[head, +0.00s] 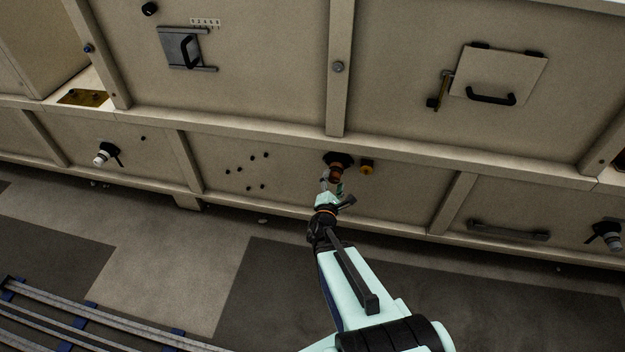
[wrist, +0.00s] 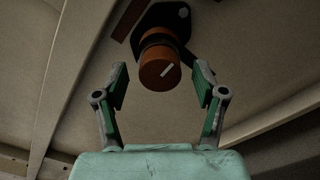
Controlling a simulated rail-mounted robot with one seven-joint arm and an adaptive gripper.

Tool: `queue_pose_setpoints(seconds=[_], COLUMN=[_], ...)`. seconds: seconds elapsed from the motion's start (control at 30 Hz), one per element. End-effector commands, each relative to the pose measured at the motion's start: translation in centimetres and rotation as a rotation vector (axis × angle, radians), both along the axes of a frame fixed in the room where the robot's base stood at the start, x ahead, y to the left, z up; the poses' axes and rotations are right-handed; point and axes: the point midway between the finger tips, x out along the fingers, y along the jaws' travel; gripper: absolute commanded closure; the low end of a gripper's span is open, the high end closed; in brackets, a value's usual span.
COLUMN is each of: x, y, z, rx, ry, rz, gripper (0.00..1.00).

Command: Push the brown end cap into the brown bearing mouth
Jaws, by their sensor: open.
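The brown end cap (wrist: 158,72) is a short orange-brown cylinder with a white line on its face. In the wrist view it sits at the brown bearing mouth (wrist: 158,37), on a black flange on the beige panel. A dark band shows between cap and mouth; I cannot tell how deep the cap sits. In the head view the cap (head: 335,173) is small and partly hidden by my gripper (head: 332,187). In the wrist view my gripper (wrist: 163,88) is open, its fingers apart on either side below the cap, with nothing between the pads.
A yellow fitting (head: 367,167) sits just right of the bearing. A dark lever sticks out beside the flange. Beige frame ribs (head: 453,203) border the panel. A black handle bar (head: 508,230) and a white-tipped fitting (head: 104,154) are farther off.

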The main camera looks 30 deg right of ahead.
Motion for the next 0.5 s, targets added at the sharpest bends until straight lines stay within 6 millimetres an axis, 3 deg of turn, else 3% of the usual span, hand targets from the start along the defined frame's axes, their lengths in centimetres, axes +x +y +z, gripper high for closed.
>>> queue_pose_setpoints(seconds=[0.17, 0.37, 0.5], x=[-0.4, -2.1, -1.8], y=[0.3, 1.6, 1.5], z=[0.1, 0.2, 0.5], rx=[0.000, 0.000, 0.000], ry=[0.001, 0.002, 0.002], rz=[0.001, 0.001, 0.000], gripper=[0.30, 0.30, 0.30])
